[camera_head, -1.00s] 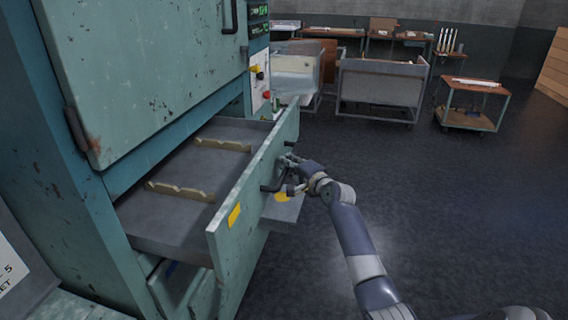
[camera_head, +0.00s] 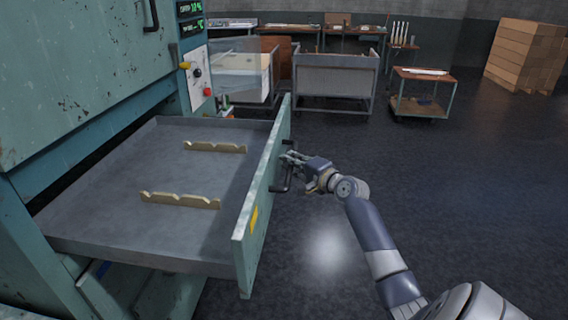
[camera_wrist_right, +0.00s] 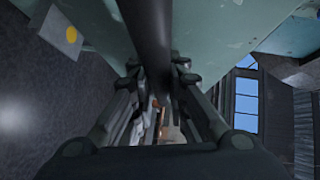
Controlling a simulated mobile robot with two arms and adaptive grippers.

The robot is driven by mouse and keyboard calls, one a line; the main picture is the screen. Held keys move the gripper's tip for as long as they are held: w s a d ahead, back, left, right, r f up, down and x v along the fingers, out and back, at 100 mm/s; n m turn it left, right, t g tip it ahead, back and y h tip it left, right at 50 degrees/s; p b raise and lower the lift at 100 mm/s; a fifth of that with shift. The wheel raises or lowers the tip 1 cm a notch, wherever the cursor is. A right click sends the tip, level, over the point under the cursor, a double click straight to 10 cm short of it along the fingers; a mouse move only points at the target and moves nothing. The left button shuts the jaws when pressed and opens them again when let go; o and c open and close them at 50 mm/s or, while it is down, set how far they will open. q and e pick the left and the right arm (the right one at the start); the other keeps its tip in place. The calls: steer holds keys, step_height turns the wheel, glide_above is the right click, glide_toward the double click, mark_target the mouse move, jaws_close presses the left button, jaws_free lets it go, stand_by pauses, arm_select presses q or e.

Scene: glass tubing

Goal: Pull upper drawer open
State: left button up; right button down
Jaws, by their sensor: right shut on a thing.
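The upper drawer (camera_head: 130,228) of the green cabinet stands far out, with its grey tray floor in clear view. Its worn green front panel (camera_head: 263,200) faces right and carries a yellow label. My right gripper (camera_head: 290,166) is shut on the dark bar handle (camera_head: 286,180) on that panel. In the right wrist view the handle (camera_wrist_right: 148,40) runs between the fingers of the right gripper (camera_wrist_right: 160,90). My left gripper is not in view.
Two notched wooden rests (camera_head: 180,200) lie in the drawer. A lower drawer (camera_head: 150,295) below it is partly hidden. A control panel (camera_head: 198,75) is on the cabinet. Carts (camera_head: 335,85) and stacked boxes (camera_head: 524,55) stand at the back. The floor at right is clear.

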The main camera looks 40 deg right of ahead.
steer(key=shift+s+f, duration=0.1)
steer(key=c, duration=1.6)
jaws_free()
steer(key=shift+o, duration=0.2)
steer(key=s+a+r, duration=0.1)
steer(key=s, duration=1)
steer(key=shift+s+r, duration=0.35)
